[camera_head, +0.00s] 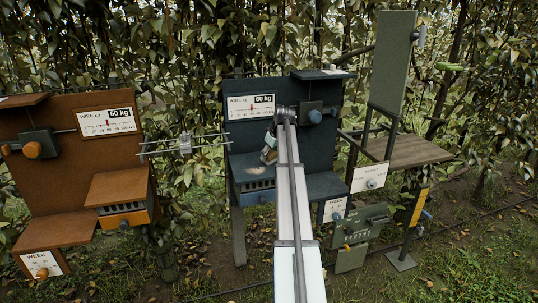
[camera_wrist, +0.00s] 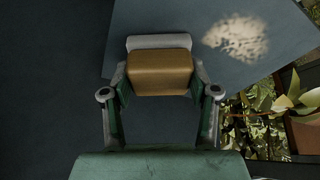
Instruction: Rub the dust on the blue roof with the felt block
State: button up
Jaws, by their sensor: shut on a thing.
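The blue roof (camera_head: 239,174) is the sloped top of a small box on the dark blue panel. A pale dust patch (camera_head: 249,170) lies on it. In the wrist view the roof (camera_wrist: 160,15) fills the top, with the tan dust patch (camera_wrist: 238,38) up and right of the block. My gripper (camera_wrist: 159,82) is shut on the felt block (camera_wrist: 160,71), brown with a pale grey layer at its far edge. The block is beside the dust, apart from it in the picture. I cannot tell whether it touches the roof. My gripper (camera_head: 269,155) is small and partly hidden in the head view.
The dark blue panel (camera_head: 250,133) rises behind the roof, with a dial (camera_head: 251,106) and a knob block (camera_head: 311,117) on it. A rusty brown panel (camera_head: 60,165) stands left. A green board (camera_head: 392,62) and brown table (camera_head: 410,151) stand right.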

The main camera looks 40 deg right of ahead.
jog(key=shift+s+a+r+p, duration=0.15)
jog(key=shift+r+p, duration=0.3)
jog(key=shift+r, duration=0.55)
jog(key=shift+s+r+p, duration=0.1)
jog(key=shift+r+p, duration=0.3)
jog(key=shift+r, duration=0.6)
jog(key=shift+s+a+r+p, duration=0.15)
jog(key=shift+r+p, duration=0.3)
jog(key=shift+r, duration=0.55)
jog(key=shift+s+r+p, duration=0.15)
jog(key=shift+r+p, duration=0.2)
jog(key=shift+r, duration=0.4)
jog(key=shift+s+r+p, duration=0.1)
jog(key=shift+r+p, duration=0.2)
jog(key=shift+r, duration=0.4)
